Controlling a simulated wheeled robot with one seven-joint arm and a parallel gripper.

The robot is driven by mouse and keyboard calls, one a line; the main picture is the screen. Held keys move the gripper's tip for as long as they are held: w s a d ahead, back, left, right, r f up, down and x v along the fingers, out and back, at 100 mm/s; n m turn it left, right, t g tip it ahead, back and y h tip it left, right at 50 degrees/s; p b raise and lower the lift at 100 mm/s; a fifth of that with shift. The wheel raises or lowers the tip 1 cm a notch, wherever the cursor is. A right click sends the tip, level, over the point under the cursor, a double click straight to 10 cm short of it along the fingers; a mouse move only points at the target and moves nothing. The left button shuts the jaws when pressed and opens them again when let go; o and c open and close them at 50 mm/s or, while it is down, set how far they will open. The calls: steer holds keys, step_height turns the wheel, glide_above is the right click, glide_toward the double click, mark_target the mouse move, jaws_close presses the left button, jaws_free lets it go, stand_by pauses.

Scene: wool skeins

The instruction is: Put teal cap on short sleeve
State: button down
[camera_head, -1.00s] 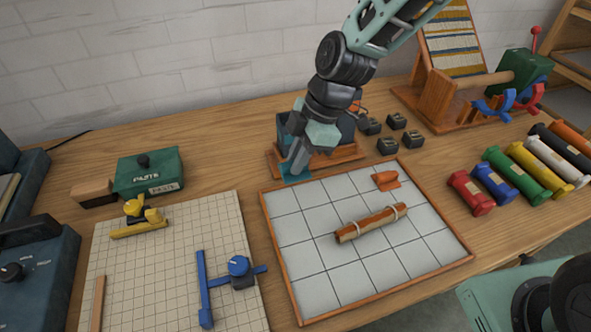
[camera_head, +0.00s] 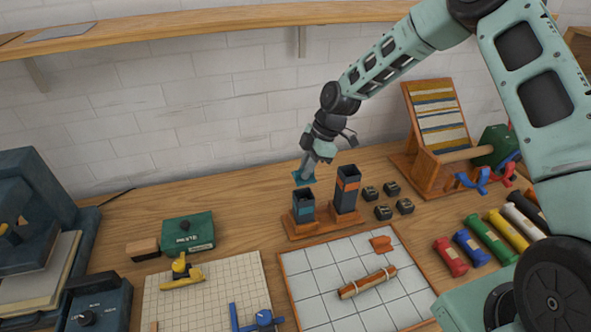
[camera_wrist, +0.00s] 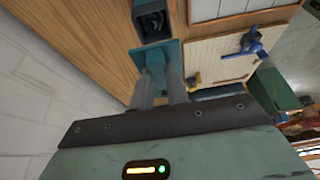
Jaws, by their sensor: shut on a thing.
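My gripper (camera_head: 308,170) is shut on the teal cap (camera_head: 299,180), a flat teal plate, held in the air. In the head view the cap shows just above the short sleeve (camera_head: 303,208), a dark square tube with a teal band and an open top. In the wrist view my gripper fingers (camera_wrist: 161,80) hold the cap (camera_wrist: 174,50), and a dark open sleeve (camera_wrist: 152,22) shows beside it, apart from it in the picture. The exact height over the sleeve is hard to tell. The tall sleeve (camera_head: 346,192), with an orange band, stands to the right.
Both sleeves stand on a wooden base (camera_head: 322,229). Several small dark blocks (camera_head: 383,212) lie to its right. In front is a tiled board (camera_head: 318,290) with an orange piece (camera_head: 381,244) and a tied wooden roll (camera_head: 367,283). A green box (camera_head: 188,232) stands left.

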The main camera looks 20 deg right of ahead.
steer(key=shift+w+f+b, duration=0.1)
steer(key=shift+f+b, duration=1.05)
steer(key=shift+f, duration=0.9)
steer(key=shift+d+f+b, duration=0.1)
steer(key=shift+f+b, duration=0.75)
steer(key=shift+f, duration=0.3)
steer(key=shift+f+b, duration=0.15)
steer(key=shift+b, duration=0.4)
stand_by(0.4)
steer(key=c, duration=0.8)
jaws_free()
steer(key=shift+c, duration=0.2)
